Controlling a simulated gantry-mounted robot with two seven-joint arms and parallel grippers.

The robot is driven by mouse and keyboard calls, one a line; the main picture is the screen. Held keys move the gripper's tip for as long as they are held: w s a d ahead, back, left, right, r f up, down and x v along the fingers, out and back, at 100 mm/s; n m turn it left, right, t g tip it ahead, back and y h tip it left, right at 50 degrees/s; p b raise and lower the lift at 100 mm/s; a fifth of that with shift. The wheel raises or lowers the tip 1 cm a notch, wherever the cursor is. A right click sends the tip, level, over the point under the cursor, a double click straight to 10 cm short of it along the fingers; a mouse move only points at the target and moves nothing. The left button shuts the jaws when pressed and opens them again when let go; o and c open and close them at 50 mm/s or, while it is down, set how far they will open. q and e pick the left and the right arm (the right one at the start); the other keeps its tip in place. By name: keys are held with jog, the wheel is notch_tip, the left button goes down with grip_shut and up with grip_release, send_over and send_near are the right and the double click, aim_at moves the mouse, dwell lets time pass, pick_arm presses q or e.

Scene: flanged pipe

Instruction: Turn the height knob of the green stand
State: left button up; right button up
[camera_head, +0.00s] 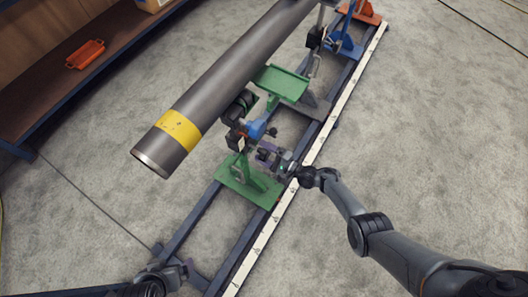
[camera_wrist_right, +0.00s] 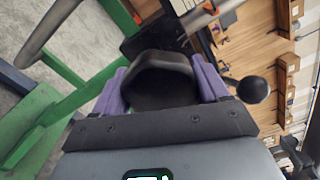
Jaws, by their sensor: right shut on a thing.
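The green stand (camera_head: 238,178) sits on the dark rail frame near the open end of the pipe; its green parts also fill the left of the right wrist view (camera_wrist_right: 48,142). My right gripper (camera_head: 268,155) reaches the stand from the right. In the right wrist view its purple fingers (camera_wrist_right: 163,92) are shut on a black knob (camera_wrist_right: 160,65), one finger on each side. In the head view the knob is hidden by the gripper. My left gripper (camera_head: 172,276) is at the bottom left, away from the stand; its fingers are too unclear to read.
A grey pipe (camera_head: 225,80) with a yellow band (camera_head: 179,129) lies above the stands. A black ball handle (camera_wrist_right: 253,90) is close beside the right fingers. Blue (camera_head: 345,45) and orange (camera_head: 362,12) stands are farther along the rail. An orange tray (camera_head: 85,54) lies on the shelf.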

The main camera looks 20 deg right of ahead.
jog(key=o, duration=0.6)
jog(key=shift+f, duration=0.1)
jog(key=o, duration=0.4)
jog(key=shift+o, duration=0.2)
jog(key=shift+s+d, duration=0.1)
jog(key=shift+s+d, duration=0.2)
jog(key=p+v, duration=0.3)
jog(key=v, duration=0.7)
